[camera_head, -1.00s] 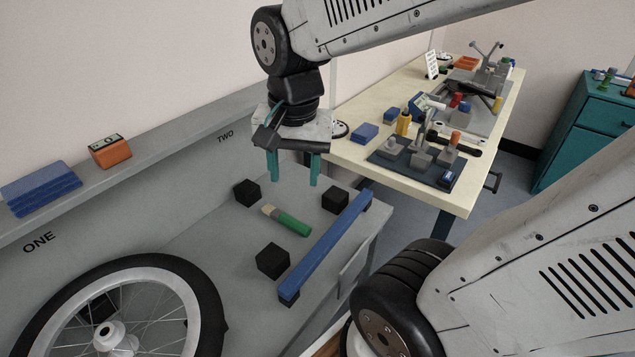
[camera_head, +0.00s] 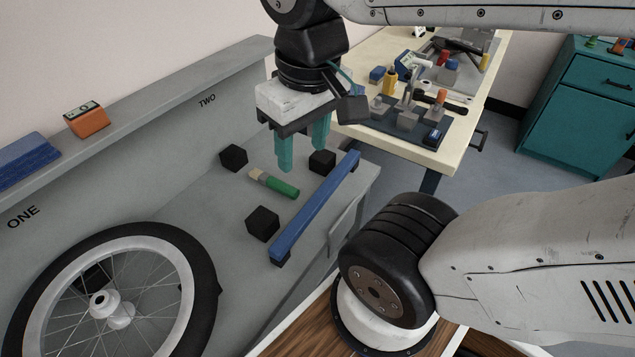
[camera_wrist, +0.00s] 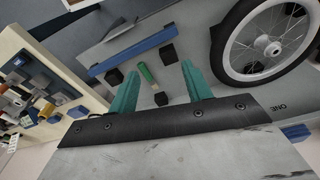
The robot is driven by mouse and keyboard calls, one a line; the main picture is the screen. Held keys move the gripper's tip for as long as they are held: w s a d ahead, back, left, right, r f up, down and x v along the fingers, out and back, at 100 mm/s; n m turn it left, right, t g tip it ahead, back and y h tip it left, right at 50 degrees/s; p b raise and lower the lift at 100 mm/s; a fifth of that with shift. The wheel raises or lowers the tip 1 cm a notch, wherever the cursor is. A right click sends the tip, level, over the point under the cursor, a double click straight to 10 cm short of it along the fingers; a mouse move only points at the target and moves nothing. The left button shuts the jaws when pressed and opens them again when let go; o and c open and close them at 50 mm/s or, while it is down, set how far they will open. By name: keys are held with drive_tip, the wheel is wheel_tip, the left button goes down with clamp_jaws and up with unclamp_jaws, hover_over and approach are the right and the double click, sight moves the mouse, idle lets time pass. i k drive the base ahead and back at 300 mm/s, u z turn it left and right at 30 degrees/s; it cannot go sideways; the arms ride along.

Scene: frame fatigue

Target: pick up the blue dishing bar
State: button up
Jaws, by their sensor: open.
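The blue dishing bar (camera_head: 316,207) is a long straight bar lying along the front edge of the grey bench. It also shows in the wrist view (camera_wrist: 134,49), beyond my fingertips. My gripper (camera_head: 302,160) has two teal fingers pointing down. It is open and empty, above the bench and behind the bar's far end. In the wrist view my gripper (camera_wrist: 160,80) has its fingers apart, with a green-handled tool (camera_wrist: 146,73) showing between them.
A spoked wheel (camera_head: 110,300) fills the bench's left part. A cream table (camera_head: 430,150) with fixtures is at the back right.

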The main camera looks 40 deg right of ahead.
sight(279, 253)
drive_tip(key=k, duration=0.95)
drive_tip(key=u, duration=0.7)
drive_tip(key=i, duration=0.8)
drive_tip(key=z, duration=2.05)
